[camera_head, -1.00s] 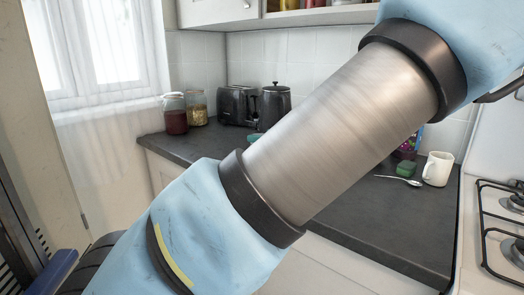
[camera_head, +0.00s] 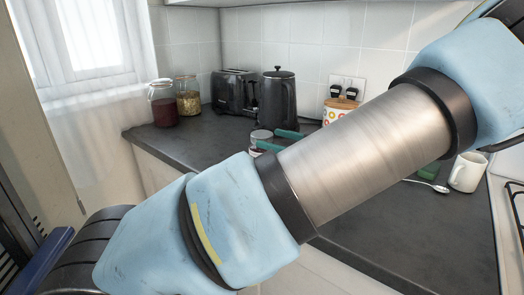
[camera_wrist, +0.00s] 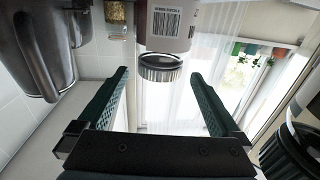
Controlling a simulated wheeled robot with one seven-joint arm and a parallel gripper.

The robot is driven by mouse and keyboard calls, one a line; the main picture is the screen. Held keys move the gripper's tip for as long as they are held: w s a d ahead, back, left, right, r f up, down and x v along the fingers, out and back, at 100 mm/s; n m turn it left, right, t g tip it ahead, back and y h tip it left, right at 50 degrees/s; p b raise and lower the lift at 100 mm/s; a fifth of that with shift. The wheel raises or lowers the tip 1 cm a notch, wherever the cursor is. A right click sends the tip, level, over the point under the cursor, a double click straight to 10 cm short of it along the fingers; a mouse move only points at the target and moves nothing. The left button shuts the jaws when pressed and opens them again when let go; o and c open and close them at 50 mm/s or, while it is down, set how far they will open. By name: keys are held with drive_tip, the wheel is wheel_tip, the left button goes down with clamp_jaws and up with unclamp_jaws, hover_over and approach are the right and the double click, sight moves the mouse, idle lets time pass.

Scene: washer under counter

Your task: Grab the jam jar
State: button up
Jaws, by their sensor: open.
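The jam jar is a small jar with a metal lid (camera_head: 261,134) on the counter, partly hidden by my arm. In the wrist view the jar (camera_wrist: 172,24) appears upside down, with a pale barcode label and a ridged silver lid. My gripper (camera_head: 267,138) is open, with its teal fingers pointing at the jar from the right. In the wrist view my gripper (camera_wrist: 160,75) has its fingers spread to either side, with the jar centred just beyond the tips. I see no finger touching it.
A dark kettle (camera_head: 277,100) and a toaster (camera_head: 235,92) stand behind the jar. A clip-top jar with dark red contents (camera_head: 164,104) and a jar of pale yellow food (camera_head: 188,98) stand at the left. A white mug (camera_head: 467,172) is at the right.

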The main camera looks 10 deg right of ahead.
sight(254, 133)
drive_tip(key=shift+w+a+r, duration=0.15)
drive_tip(key=shift+w+a, duration=0.3)
drive_tip(key=shift+a, duration=0.1)
drive_tip(key=shift+p+x, duration=1.15)
drive_tip(key=shift+x, duration=1.85)
clamp_jaws()
